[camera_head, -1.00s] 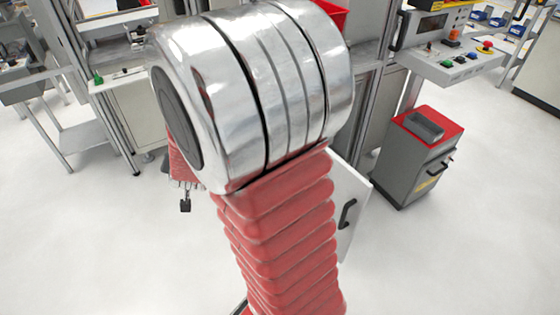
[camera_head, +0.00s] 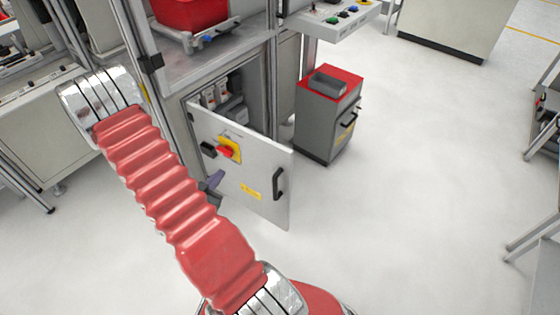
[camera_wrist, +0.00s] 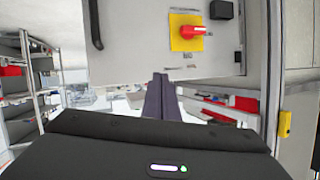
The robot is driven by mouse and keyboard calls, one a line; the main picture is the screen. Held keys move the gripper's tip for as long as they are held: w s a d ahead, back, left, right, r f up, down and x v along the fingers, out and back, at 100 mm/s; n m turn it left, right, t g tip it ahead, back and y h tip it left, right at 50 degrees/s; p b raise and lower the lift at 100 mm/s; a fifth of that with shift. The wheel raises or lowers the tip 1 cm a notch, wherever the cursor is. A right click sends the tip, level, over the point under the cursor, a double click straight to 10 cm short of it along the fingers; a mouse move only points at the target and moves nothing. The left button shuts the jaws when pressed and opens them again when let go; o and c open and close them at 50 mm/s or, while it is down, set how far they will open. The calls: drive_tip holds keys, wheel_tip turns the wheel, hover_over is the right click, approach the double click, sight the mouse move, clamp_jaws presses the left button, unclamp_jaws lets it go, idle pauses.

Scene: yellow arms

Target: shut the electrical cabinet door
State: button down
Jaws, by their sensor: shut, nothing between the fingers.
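The electrical cabinet door (camera_head: 255,168) is a pale grey panel standing ajar in the head view, swung out from its left edge. Its outer face has a red switch on a yellow plate (camera_head: 229,149) and a black handle (camera_head: 278,184) near the right edge. The cabinet interior (camera_head: 225,100) shows above and behind it.
A grey drawer cart (camera_head: 325,120) with a red top stands right of the cabinet. A red bin (camera_head: 190,12) sits on the bench above. Another workstation (camera_head: 40,125) is at left. The floor (camera_head: 420,190) is clear at right and in front.

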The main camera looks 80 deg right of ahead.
sight(286, 155)
drive_tip(key=s+f+g+h, duration=0.1)
drive_tip(key=s+g+h, duration=0.2)
drive_tip(key=s, duration=1)
drive_tip(key=shift+s+f+m+g, duration=0.2)
drive_tip(key=shift+s+m+g, duration=0.2)
drive_tip(key=shift+g, duration=0.8)
drive_tip(key=x, duration=1.3)
drive_tip(key=shift+d, duration=0.4)
